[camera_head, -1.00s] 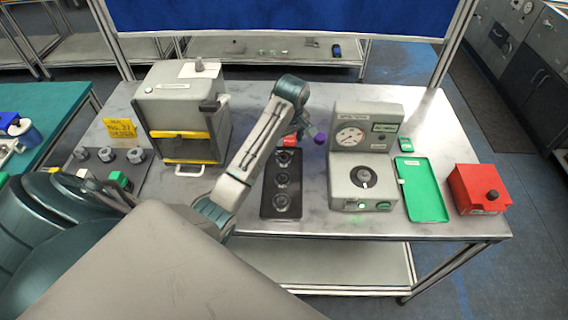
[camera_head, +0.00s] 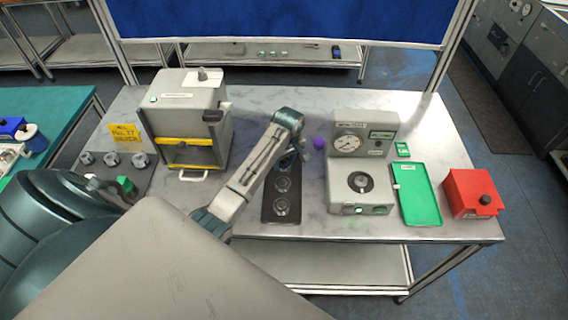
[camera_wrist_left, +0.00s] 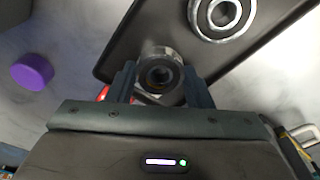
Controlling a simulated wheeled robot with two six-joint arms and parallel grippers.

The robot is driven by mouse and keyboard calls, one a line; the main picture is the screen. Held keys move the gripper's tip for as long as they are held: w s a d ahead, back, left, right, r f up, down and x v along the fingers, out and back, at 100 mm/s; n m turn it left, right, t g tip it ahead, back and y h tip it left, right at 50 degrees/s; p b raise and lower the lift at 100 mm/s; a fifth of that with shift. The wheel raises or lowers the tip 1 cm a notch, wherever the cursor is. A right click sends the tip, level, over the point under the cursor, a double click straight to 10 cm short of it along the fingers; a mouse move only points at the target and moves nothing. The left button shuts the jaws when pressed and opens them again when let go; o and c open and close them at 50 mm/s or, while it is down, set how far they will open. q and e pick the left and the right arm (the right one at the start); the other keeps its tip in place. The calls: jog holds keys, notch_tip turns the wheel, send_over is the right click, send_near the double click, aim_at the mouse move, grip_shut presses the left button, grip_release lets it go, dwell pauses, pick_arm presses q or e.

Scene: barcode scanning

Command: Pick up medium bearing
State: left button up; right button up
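A black tray (camera_head: 268,205) lies on the table in the head view, with a bearing (camera_head: 281,184) in its middle and another bearing (camera_head: 280,207) at its near end. My left gripper (camera_head: 304,152) is low over the tray's far end. In the left wrist view, a metal bearing (camera_wrist_left: 160,72) sits between the fingers of my left gripper (camera_wrist_left: 160,80), close to both. Whether they press on it cannot be made out. A larger ring bearing (camera_wrist_left: 222,14) lies on the tray beyond. My right gripper is not in view.
A purple cylinder (camera_head: 319,144) stands right of the left gripper. A gauge machine (camera_head: 345,192), a green tray (camera_head: 416,193) and a red box (camera_head: 473,194) stand to the right. A grey machine with yellow bars (camera_head: 185,118) stands to the left.

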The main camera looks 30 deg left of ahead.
pick_arm(q)
jog(key=c, duration=0.5)
jog(key=shift+o, duration=0.2)
